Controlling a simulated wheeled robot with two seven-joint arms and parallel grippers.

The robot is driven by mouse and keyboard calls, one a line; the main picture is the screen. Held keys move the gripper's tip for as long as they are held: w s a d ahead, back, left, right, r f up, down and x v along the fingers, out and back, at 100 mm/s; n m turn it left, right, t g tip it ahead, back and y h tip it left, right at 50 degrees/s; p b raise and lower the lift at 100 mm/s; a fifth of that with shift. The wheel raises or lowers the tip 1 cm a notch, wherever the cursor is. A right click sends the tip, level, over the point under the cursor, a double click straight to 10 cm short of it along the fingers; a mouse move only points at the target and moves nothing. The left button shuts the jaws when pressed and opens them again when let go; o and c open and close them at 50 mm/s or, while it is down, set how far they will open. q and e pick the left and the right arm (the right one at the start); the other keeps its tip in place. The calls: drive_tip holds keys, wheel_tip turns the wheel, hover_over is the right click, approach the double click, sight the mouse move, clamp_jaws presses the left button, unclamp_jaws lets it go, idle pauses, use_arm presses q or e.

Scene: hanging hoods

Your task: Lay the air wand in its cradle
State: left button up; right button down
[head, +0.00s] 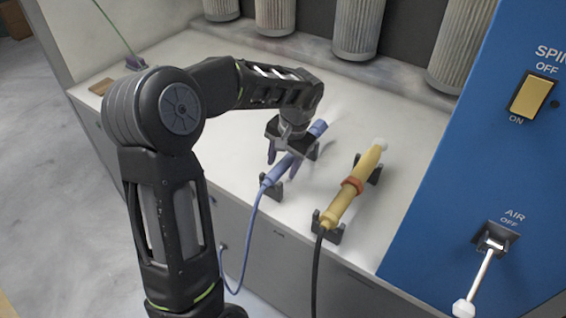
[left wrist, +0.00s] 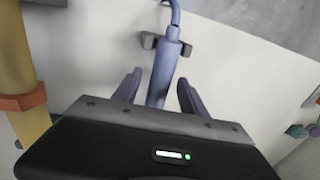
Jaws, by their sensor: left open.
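A blue wand (head: 279,170) with a blue hose lies along two dark cradle brackets on the white bench; the front bracket (head: 271,190) shows best. I take this to be the air wand. My left gripper (head: 283,160) is open over the wand's middle, hiding part of it. In the left wrist view the wand (left wrist: 165,65) runs between the two open fingers (left wrist: 159,92), with a gap to each side. The bracket (left wrist: 149,41) shows beside the wand's hose end. My right gripper is not in view.
A yellow tool (head: 362,175) with a red band and black cable rests on its own brackets to the right. A blue panel (head: 440,150) with a yellow switch (head: 531,97) and an air lever (head: 480,275) stands at right. Grey filter cylinders (head: 361,30) hang behind.

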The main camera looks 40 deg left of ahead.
use_arm(q)
drive_tip(key=shift+f, duration=0.2)
drive_tip(key=r, duration=0.5)
drive_tip(key=d+r, duration=0.1)
drive_tip(key=r, duration=0.2)
drive_tip(key=shift+b, duration=0.35)
drive_tip(key=shift+f, duration=0.1)
